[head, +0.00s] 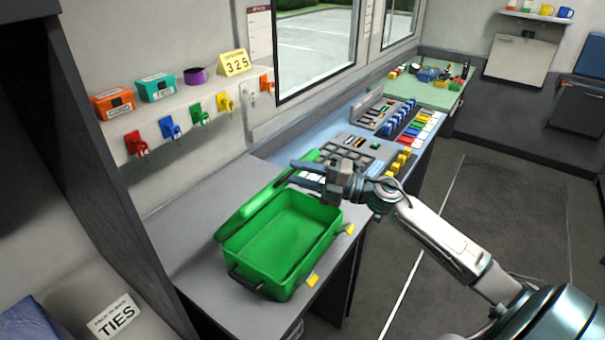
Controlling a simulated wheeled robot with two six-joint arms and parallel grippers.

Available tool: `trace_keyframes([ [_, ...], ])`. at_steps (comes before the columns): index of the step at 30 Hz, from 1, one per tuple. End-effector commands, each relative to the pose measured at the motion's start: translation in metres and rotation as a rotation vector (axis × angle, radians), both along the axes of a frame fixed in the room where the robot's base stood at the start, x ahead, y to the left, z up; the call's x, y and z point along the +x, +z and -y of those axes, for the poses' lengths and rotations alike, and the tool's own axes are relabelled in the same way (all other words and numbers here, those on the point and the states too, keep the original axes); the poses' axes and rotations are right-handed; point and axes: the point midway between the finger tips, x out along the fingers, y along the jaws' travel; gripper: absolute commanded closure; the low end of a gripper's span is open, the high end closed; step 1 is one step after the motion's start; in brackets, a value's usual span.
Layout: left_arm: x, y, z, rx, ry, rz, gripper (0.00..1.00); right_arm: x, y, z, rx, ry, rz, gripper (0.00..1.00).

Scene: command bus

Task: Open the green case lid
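The green case (285,262) stands on the grey counter at the lower middle. Its lid (257,208) is raised on the window side and leans back, so the empty green inside shows. A dark handle (246,279) is on the near end, and yellow latches (313,281) stick out along the right side. My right gripper (292,172) is at the far end of the case, beside the lid's far corner. Its two fingers are apart and point left. Whether they touch the lid I cannot tell. My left gripper is not in view.
A control panel with colored keys (390,130) lies beyond the case. Bare grey counter (190,222) lies left of the case.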

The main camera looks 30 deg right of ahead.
Motion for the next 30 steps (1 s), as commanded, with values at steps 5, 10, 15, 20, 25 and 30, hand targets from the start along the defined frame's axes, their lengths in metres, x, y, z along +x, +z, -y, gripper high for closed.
trace_keyframes([
  [5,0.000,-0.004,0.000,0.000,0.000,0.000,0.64,-0.003,-0.003,0.003,-0.002,0.001,-0.001,0.67],
  [10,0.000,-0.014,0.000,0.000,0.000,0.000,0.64,-0.013,-0.007,0.013,-0.005,0.001,-0.001,0.67],
  [15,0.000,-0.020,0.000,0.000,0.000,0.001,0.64,-0.023,-0.008,0.023,-0.004,0.003,-0.003,0.67],
  [20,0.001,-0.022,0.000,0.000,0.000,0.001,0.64,-0.032,-0.010,0.031,-0.003,0.005,-0.003,0.67],
  [25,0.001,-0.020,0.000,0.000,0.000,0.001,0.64,-0.040,-0.009,0.040,-0.003,0.001,-0.006,0.67],
  [30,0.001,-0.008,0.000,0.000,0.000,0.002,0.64,-0.052,-0.011,0.051,-0.004,0.004,-0.009,0.67],
])
